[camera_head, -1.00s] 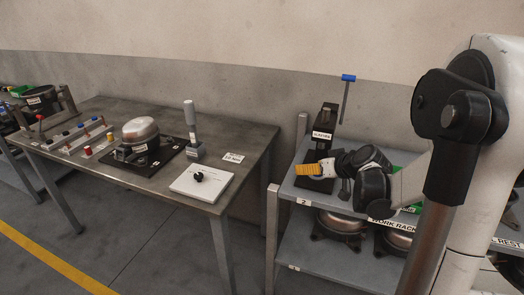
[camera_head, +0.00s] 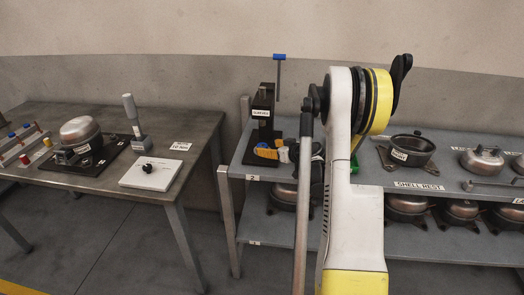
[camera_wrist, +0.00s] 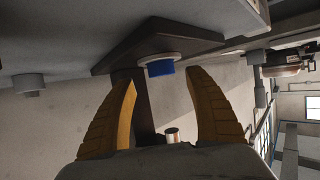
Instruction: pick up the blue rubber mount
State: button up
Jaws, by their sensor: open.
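A blue round piece (camera_wrist: 160,67) with a pale collar sits against a dark plate (camera_wrist: 150,45) in the wrist view; it looks like the blue rubber mount. My gripper (camera_wrist: 163,88) is open around empty space, its yellow fingers below the blue piece and apart from it. In the head view my gripper (camera_head: 266,153) is at the foot of a black stand (camera_head: 263,110) on the shelf. Other blue-topped pieces (camera_head: 11,134) stand in a rack on the left table.
A blue-topped post (camera_head: 279,75) rises beside the black stand. A shelf post (camera_head: 229,215) stands left of the gripper. Pots (camera_head: 407,150) occupy the shelf to the right. The left table (camera_head: 40,182) holds a compressor (camera_head: 81,132) and a white plate (camera_head: 151,173).

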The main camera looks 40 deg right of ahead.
aim_at(261, 144)
jog(key=b+x, duration=0.1)
jog(key=x, duration=0.1)
jog(key=b+x, duration=0.1)
jog(key=x, duration=0.1)
jog(key=shift+w+a, duration=0.15)
jog(key=shift+w, duration=0.25)
jog(key=shift+r, duration=0.15)
grip_shut()
jog(key=shift+r, duration=0.1)
